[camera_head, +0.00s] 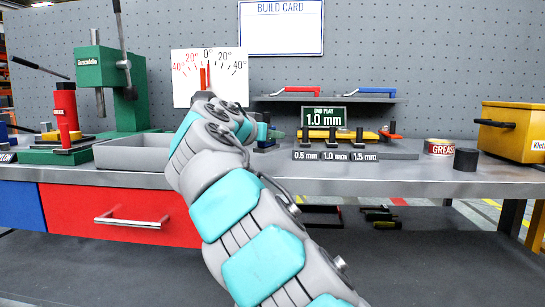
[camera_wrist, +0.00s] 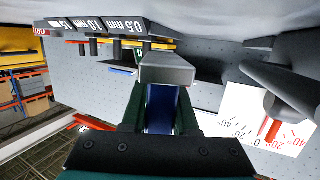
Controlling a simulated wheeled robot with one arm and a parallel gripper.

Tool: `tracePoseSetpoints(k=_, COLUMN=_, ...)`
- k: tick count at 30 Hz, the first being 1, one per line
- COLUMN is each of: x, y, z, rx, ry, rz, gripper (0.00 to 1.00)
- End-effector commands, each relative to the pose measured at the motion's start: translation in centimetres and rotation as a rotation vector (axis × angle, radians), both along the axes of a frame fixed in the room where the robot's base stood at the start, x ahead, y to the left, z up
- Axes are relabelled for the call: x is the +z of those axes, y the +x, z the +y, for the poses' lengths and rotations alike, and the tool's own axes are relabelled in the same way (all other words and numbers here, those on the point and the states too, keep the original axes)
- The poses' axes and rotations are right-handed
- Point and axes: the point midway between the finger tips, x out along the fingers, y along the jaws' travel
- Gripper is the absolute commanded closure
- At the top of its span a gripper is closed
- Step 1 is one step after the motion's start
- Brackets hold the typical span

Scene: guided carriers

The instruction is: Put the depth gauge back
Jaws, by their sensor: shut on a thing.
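My gripper (camera_wrist: 163,95) has two dark green fingers. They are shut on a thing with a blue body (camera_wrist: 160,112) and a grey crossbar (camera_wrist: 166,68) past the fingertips. It looks like the depth gauge, though I cannot be sure. The wrist view is upside down. There the crossbar appears close to the 0.5 mm label (camera_wrist: 128,27); I cannot tell whether they touch. In the head view my arm hides most of the gripper and the held thing, left of the rack of black pegs (camera_head: 333,155) marked 0.5, 1.0 and 1.5 mm.
A green press (camera_head: 100,85), red fixture (camera_head: 66,115) and grey tray (camera_head: 125,154) stand left. An angle card (camera_head: 225,65) is behind my arm. Red and blue clamps lie on a shelf (camera_head: 340,99).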

Motion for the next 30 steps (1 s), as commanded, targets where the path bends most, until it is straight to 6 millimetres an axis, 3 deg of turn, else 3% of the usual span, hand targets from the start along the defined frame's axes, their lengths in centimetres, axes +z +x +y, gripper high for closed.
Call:
tracePoseSetpoints(k=8, x=-0.8, y=-0.1, z=0.0, rx=0.002, ry=0.000, rz=-0.003, gripper=1.00)
tracePoseSetpoints(k=18, x=-3.9, y=0.0, z=-0.1, rx=0.000, ry=0.000, rz=-0.001, gripper=1.00)
tracePoseSetpoints(k=29, x=-4.2, y=0.0, z=-0.1, rx=0.001, ry=0.002, rz=-0.002, gripper=1.00)
tracePoseSetpoints(k=30, x=-4.1, y=0.0, z=-0.1, rx=0.001, ry=0.002, rz=-0.002, gripper=0.69)
